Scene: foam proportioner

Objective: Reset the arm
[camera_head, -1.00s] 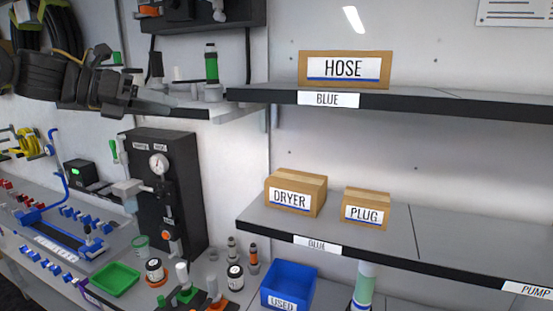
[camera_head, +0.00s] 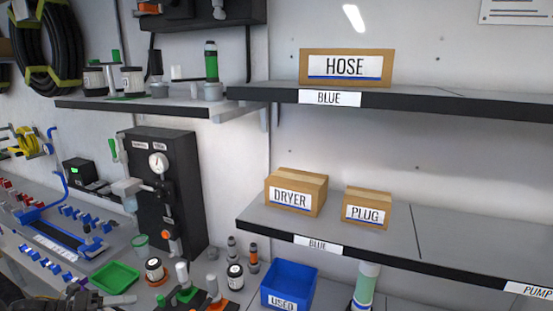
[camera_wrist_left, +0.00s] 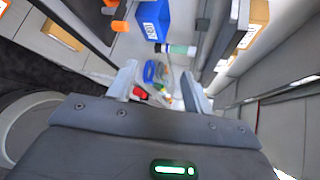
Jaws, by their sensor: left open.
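My left arm shows low in the bottom left corner of the head view, with its gripper (camera_head: 112,300) in front of the workbench, below the green tray. In the left wrist view the two fingers of the left gripper (camera_wrist_left: 160,88) stand apart with nothing held between them. Beyond the fingers, small blue, red and green items lie out of reach and blurred. My right arm and gripper are not in view.
A green tray (camera_head: 115,277), jars and a blue "USED" bin (camera_head: 288,284) stand on the bench. A black pump panel (camera_head: 178,190) rises behind. The upper left shelf (camera_head: 160,106) holds bottles. Boxes labelled HOSE (camera_head: 346,68), DRYER (camera_head: 296,191) and PLUG (camera_head: 366,207) sit on the right shelves.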

